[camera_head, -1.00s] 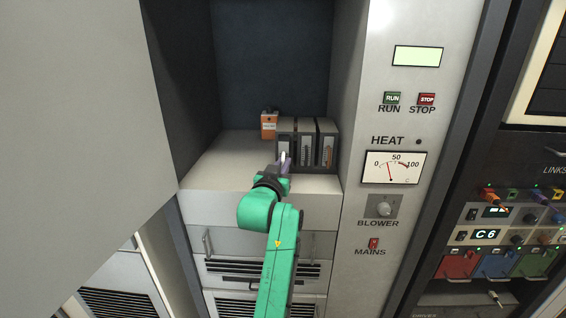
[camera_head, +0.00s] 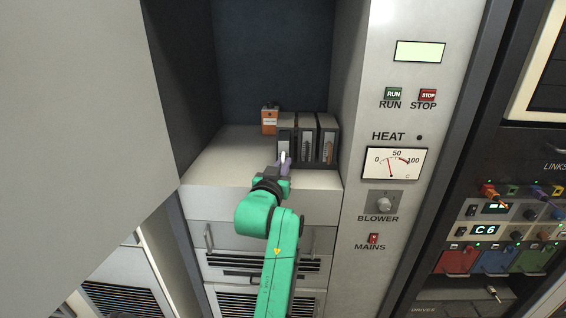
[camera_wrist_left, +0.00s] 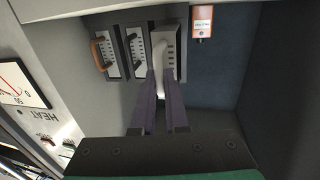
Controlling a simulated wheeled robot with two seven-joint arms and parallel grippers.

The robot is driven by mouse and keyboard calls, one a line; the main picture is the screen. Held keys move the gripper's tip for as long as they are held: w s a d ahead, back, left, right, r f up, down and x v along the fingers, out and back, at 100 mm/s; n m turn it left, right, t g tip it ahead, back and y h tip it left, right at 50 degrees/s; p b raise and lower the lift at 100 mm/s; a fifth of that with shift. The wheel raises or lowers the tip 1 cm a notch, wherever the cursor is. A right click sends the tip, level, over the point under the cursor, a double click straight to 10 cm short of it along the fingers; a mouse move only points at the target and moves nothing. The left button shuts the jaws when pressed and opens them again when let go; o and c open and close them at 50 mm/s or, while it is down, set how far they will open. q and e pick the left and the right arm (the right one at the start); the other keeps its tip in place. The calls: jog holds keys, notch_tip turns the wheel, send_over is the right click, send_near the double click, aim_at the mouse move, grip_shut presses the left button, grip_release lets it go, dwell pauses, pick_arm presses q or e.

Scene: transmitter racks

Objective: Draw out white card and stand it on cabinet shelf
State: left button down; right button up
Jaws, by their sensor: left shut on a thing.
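A dark card rack (camera_head: 333,124) stands on the cabinet shelf, with upright cards side by side in it. The white card (camera_wrist_left: 171,45), with a pale handle, is at the rack's left end in the head view and its right end in the left wrist view. My left gripper (camera_head: 284,164) is in front of it, and its two purple fingers (camera_wrist_left: 160,82) are shut on the white handle. The fingers and wrist hide part of the card's front. I cannot tell how far it stands out of the rack. My right gripper is not in view.
An orange box (camera_head: 269,121) stands behind and left of the rack. The pale cabinet shelf (camera_head: 222,168) is bare left of the rack. Walls bound the bay on both sides.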

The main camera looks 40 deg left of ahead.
pick_arm(q)
jog(key=shift+s+d, duration=0.15)
jog(key=c, duration=0.8)
grip_release()
jog(key=shift+c, duration=0.2)
